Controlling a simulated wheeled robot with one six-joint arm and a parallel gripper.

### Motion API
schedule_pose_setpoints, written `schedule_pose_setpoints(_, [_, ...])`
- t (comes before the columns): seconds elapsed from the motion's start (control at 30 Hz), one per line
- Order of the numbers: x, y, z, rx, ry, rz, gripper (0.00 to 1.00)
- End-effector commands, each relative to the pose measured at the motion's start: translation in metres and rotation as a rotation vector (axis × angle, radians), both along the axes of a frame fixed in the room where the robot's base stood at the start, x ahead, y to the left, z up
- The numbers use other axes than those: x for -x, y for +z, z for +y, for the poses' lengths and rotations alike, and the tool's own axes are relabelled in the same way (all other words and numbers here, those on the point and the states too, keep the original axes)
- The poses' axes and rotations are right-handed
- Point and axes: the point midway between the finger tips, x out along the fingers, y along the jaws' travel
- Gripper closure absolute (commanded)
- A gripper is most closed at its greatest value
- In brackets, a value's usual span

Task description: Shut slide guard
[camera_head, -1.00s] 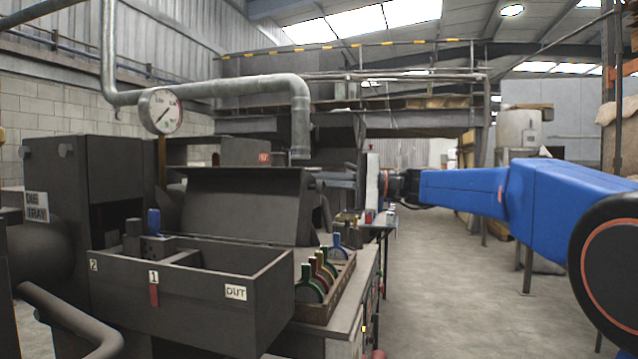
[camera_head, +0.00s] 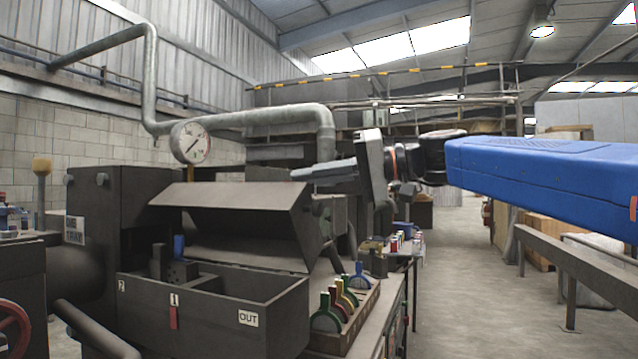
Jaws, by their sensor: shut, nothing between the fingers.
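The slide guard appears to be the dark bent metal cover (camera_head: 235,196) over the back of the machine's open trough. Its upper panel slopes forward, and its front edge stands clear above the trough, so a gap shows beneath. My gripper (camera_head: 297,174) is in the middle of the view, its grey fingers shut and pointing left. The fingers hold nothing. Their tips appear just above the cover's upper right corner; I cannot tell whether they touch it. The trough (camera_head: 215,310) below has labels 1, 2 and OUT on its front.
A rack of coloured round-bodied tools (camera_head: 345,306) stands right of the trough. A pressure gauge (camera_head: 190,143) and a thick pipe (camera_head: 250,118) stand above and behind the cover. A blue-topped part (camera_head: 178,246) stands in the trough. Open floor (camera_head: 465,280) lies to the right.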

Motion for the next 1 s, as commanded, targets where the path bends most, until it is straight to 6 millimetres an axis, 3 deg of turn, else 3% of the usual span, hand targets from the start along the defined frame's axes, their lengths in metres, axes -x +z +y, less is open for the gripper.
schedule_pose_setpoints(0.27, [0.049, -0.005, 0.018, 0.088, 0.003, -0.246, 1.0])
schedule_pose_setpoints(0.6, [0.101, -0.03, 0.037, 0.197, 0.004, -0.547, 1.0])
schedule_pose_setpoints(1.0, [0.14, -0.066, 0.051, 0.299, 0.002, -0.826, 1.0])
